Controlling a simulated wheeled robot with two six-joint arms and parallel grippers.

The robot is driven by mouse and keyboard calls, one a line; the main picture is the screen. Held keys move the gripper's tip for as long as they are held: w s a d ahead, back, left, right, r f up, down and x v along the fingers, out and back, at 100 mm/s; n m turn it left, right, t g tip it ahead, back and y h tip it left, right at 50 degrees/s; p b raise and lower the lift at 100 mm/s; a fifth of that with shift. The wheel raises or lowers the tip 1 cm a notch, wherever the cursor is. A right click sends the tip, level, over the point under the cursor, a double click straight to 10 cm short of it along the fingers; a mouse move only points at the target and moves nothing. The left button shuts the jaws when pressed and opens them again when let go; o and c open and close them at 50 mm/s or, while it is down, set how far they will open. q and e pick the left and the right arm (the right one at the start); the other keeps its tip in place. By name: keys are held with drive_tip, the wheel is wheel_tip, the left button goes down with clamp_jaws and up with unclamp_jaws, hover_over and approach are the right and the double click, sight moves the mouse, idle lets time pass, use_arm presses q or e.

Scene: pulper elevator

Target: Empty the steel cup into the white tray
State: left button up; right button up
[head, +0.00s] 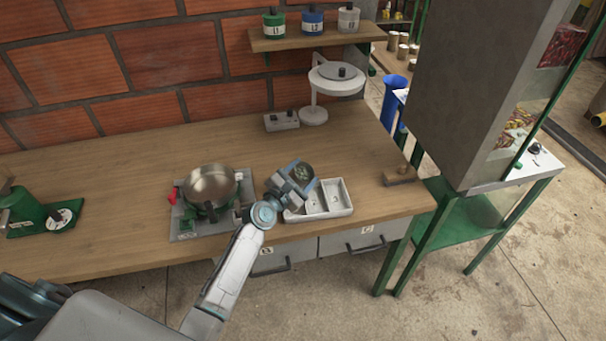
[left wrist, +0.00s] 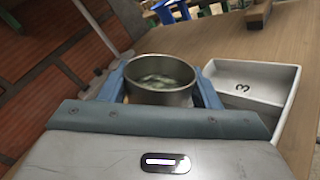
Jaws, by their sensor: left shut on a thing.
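The steel cup (left wrist: 161,82) is between the blue fingers of my left gripper (head: 292,180), which is shut on it. The cup's open mouth faces up in the left wrist view, and pale greenish contents (left wrist: 163,80) show inside. In the head view the cup (head: 302,171) is partly hidden by the gripper and is at the back left of the white tray (head: 348,209). The tray has compartments and shows at the right in the left wrist view (left wrist: 290,82), a "3" marked inside. I see no contents in its visible parts. My right gripper is not in view.
A steel bowl (head: 211,184) sits on a grey base (head: 186,229) left of the gripper. A white round-topped stand (head: 336,80) is behind. A small wooden block (head: 400,176) is right of the tray. A brick wall (head: 150,55) bounds the back; the left bench is mostly clear.

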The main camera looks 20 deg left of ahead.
use_arm(q)
drive_tip(key=m, duration=0.3)
drive_tip(key=shift+d+f+b, duration=0.15)
drive_tip(key=shift+b, duration=0.15)
drive_tip(key=m+b, duration=0.1)
drive_tip(key=m, duration=0.1)
drive_tip(key=f+m+y+b, duration=0.1)
drive_tip(key=m, duration=0.1)
drive_tip(key=shift+s+d+f+b, duration=0.1)
drive_tip(key=shift+d+b, duration=0.25)
drive_tip(key=shift+d+r+m, duration=0.2)
drive_tip(key=shift+r+m, duration=0.1)
drive_tip(key=shift+m, duration=0.3)
drive_tip(key=m+p, duration=0.1)
drive_tip(key=m+y, duration=0.1)
drive_tip(key=shift+d+m+p, duration=0.35)
drive_tip(key=shift+d+m, duration=0.05)
drive_tip(key=m, duration=0.1)
drive_tip(key=d+m, duration=0.1)
drive_tip(key=m, duration=0.1)
drive_tip(key=shift+s+y+p, duration=0.15)
drive_tip(key=shift+y+p, duration=0.15)
drive_tip(key=shift+d+m, duration=0.15)
drive_tip(key=shift+m, duration=0.65)
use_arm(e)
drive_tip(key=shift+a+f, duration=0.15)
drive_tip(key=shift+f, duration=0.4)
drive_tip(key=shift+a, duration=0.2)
